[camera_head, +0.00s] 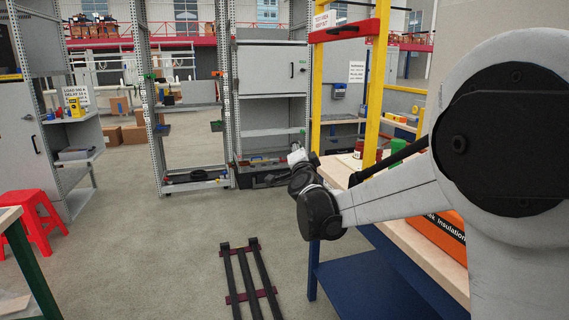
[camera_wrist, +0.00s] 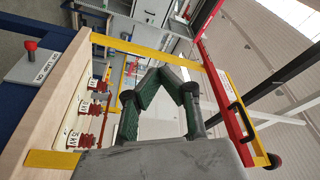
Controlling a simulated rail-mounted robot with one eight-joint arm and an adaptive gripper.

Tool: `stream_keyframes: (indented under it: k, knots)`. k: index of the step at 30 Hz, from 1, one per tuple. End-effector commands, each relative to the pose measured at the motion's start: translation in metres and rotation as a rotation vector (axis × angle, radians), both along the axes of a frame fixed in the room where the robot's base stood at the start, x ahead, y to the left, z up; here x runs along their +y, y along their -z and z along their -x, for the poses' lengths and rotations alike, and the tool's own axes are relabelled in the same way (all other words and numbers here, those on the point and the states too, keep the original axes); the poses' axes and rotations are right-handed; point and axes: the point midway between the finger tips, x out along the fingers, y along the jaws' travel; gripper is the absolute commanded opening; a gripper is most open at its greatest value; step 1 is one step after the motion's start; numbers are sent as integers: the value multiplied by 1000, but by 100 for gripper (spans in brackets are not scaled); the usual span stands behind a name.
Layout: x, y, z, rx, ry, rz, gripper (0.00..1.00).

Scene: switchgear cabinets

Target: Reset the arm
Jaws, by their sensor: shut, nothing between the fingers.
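My arm reaches from the right side of the head view toward the middle, bent at a dark joint over the edge of the wooden workbench (camera_head: 452,272). The end of the arm points away, so the fingers cannot be made out clearly there. In the wrist view my gripper (camera_wrist: 166,78) shows its dark green-grey fingers angled together at the tips, with nothing held. Its fingers are in free air, with the yellow frame (camera_wrist: 150,50) and red bar (camera_wrist: 222,98) behind them.
Red insulators (camera_wrist: 95,108) stand on the bench beside my gripper. In the head view the yellow frame (camera_head: 376,85) rises from the bench close to my arm. Open shelving (camera_head: 272,120) stands behind. A red stool (camera_head: 32,218) is at left; dark rails (camera_head: 248,280) lie on open floor.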

Motion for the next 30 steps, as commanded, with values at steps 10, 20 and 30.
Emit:
stream_keyframes:
  k: [10, 20, 30]
  knots:
    - [-17, -42, 93, 139, -141, 279, 0]
    - [-43, -34, 198, 320, -247, 536, 0]
    - [-85, 8, 320, 555, -327, 776, 0]
